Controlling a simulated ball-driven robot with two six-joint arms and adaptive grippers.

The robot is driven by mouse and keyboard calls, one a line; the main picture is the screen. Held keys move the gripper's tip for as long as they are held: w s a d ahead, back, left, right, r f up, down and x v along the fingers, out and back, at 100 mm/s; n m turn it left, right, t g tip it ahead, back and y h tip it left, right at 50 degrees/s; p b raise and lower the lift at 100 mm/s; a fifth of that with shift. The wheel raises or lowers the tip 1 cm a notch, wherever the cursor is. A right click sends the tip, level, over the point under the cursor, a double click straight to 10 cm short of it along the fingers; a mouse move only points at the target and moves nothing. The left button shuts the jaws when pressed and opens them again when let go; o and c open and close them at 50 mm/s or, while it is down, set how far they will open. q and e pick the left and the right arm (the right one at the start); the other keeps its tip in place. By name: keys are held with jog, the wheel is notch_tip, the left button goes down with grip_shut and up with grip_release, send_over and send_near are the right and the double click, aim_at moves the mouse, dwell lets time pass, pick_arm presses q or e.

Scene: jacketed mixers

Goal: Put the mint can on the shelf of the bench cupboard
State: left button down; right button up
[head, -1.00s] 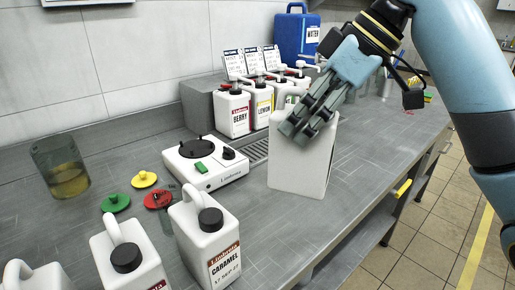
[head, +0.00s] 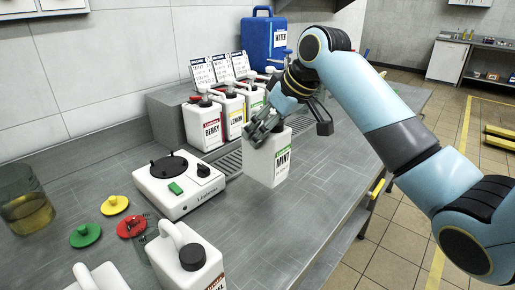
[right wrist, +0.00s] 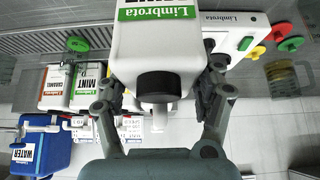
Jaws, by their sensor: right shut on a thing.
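The mint can (head: 270,164), a white can with a green MINT label, is at the middle of the bench top in the head view. My right gripper (head: 264,131) is shut on its upper part, and the can is upright. I cannot tell whether its base touches the bench. In the right wrist view the can (right wrist: 155,40), with its black cap, is between the fingers of my right gripper (right wrist: 162,108). A yellow handle (head: 378,187) shows at the bench front. The cupboard's shelf is not clearly seen. My left gripper is not in view.
White pump cans (head: 203,125) stand at the back by the blue water container (head: 265,42). A white hotplate (head: 178,184), coloured lids (head: 115,204), a beaker (head: 25,205) and the caramel can (head: 188,258) are to the left. The bench right of the caramel can is clear.

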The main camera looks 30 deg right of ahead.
jog(key=shift+w+a+f, duration=0.3)
jog(key=shift+w+f, duration=0.05)
jog(key=shift+w, duration=0.15)
jog(key=shift+w+a+f, duration=0.25)
jog(key=shift+w+f, duration=0.05)
jog(key=shift+w, duration=0.15)
jog(key=shift+f, duration=1.85)
jog(key=o, duration=1.8)
jog(key=shift+s+f, duration=0.1)
jog(key=shift+f, duration=0.1)
jog(key=shift+c, duration=0.2)
